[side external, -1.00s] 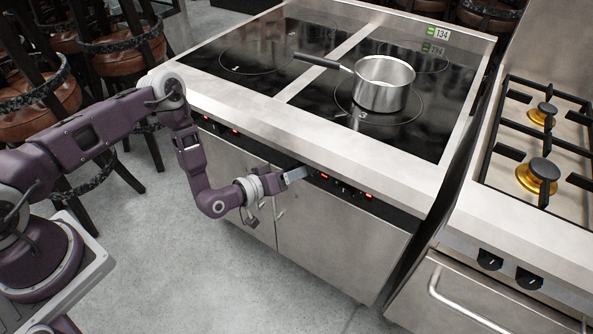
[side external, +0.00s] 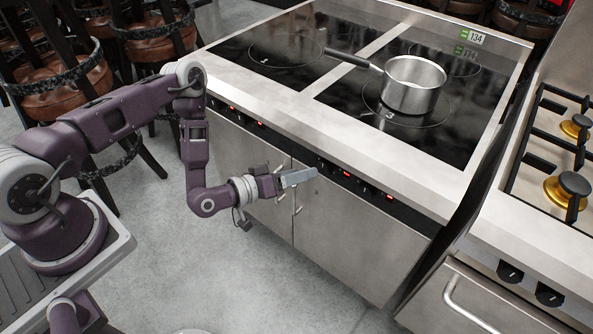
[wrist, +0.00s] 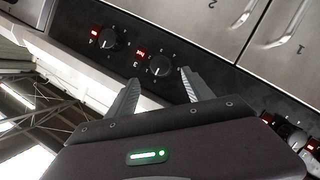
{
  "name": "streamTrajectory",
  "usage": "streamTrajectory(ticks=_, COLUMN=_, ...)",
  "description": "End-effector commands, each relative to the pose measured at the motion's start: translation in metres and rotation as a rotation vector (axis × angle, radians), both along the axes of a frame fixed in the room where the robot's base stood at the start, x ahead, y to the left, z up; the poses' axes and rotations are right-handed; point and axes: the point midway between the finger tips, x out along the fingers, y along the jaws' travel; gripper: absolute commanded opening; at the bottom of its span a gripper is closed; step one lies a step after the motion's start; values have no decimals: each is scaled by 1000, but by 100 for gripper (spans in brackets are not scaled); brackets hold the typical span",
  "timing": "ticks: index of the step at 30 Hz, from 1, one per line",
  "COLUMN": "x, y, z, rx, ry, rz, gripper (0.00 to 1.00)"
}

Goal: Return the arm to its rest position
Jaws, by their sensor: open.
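My gripper (side external: 298,178) is in front of the hob unit's control panel, below its front edge, in the side external view. In the wrist view its two fingers (wrist: 158,88) stand apart with nothing between them. A control knob (wrist: 160,67) with a lit red display shows just beyond the fingertips, and another knob (wrist: 108,40) lies to its left. My fingers look apart from the knobs, though the exact gap is hard to tell.
A steel saucepan (side external: 414,84) stands on the front right ring of the black hob (side external: 335,96). Cabinet doors (side external: 345,235) lie below the panel. A gas range (side external: 520,230) stands to the right, stools (side external: 150,42) behind left. The grey floor (side external: 250,290) in front is open.

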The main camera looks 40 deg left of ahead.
Motion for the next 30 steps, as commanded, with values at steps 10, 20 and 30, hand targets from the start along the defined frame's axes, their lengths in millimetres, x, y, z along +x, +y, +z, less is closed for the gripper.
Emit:
streamTrajectory(ticks=10, x=10, y=-47, z=95, rx=340, ry=218, rz=-359, gripper=60)
streamTrajectory(ticks=20, x=-60, y=40, z=252, rx=773, ry=452, rz=-254, gripper=60)
streamTrajectory(ticks=30, x=-252, y=66, z=334, rx=715, ry=648, rz=-164, gripper=60)
